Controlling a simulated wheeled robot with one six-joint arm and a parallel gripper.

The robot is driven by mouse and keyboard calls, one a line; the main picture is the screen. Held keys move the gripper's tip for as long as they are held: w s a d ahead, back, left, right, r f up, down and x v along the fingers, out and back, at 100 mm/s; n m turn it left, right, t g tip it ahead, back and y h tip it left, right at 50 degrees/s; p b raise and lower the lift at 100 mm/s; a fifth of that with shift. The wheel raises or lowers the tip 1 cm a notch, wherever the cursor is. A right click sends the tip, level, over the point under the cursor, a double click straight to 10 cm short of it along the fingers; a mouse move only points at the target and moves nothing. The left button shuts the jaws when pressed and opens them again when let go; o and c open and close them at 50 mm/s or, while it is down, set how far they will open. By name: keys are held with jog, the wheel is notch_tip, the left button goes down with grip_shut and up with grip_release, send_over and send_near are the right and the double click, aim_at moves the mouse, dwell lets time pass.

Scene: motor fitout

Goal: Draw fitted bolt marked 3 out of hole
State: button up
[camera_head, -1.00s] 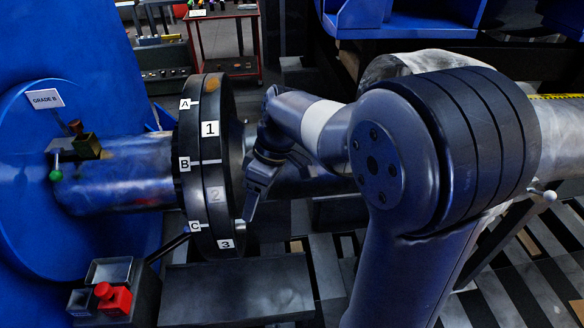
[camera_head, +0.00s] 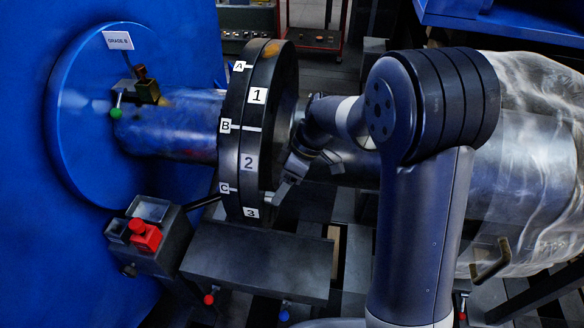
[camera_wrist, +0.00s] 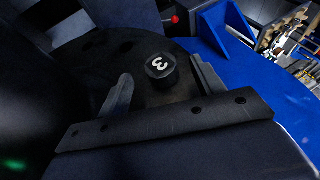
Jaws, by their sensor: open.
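The bolt marked 3 (camera_wrist: 160,66) shows in the wrist view as a round black head with a white 3, seated in the dark flange face. My gripper (camera_wrist: 162,72) is open, with one finger on each side of the bolt head in that view. A gap shows between the head and each finger; I cannot tell the depth left between them. In the head view, my gripper (camera_head: 274,198) is at the lower right side of the black coupling flange (camera_head: 233,160), close to the label 3 (camera_head: 251,212). The bolt itself is hidden there.
A shaft runs left from the flange to a blue disc (camera_head: 75,150) with a GRADE B sign (camera_head: 118,41). A dark bench plate (camera_head: 260,262) lies below the flange. A box with a red button (camera_head: 145,237) stands at lower left. A large metal cylinder (camera_head: 520,160) is at right.

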jog(key=shift+x, duration=1.2)
jog(key=shift+c, duration=0.4)
jog(key=shift+r, duration=0.1)
grip_shut()
